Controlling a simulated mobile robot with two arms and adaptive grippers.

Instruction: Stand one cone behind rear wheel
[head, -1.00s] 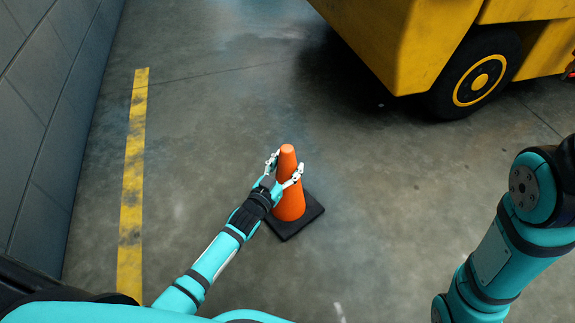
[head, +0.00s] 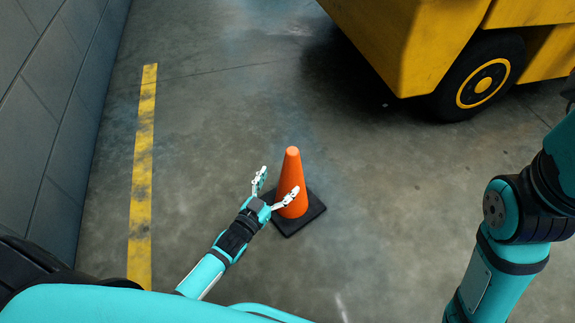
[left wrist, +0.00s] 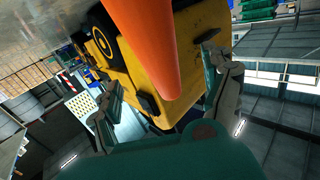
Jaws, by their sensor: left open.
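An orange cone (head: 292,178) stands upright on its black square base (head: 313,214) on the concrete floor. My left gripper (head: 277,185) is open just left of and in front of the cone, with its fingers spread and nothing between them. The cone also shows in the left wrist view (left wrist: 150,45), ahead of the open fingers. The yellow vehicle (head: 410,40) stands at the upper right, and its wheel (head: 483,84) with a yellow hub shows on the floor. My right arm is at the right, its gripper out of view.
A grey block wall (head: 60,120) runs along the left. A worn yellow line (head: 142,180) lies on the floor beside it. The floor between the cone and the vehicle is clear.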

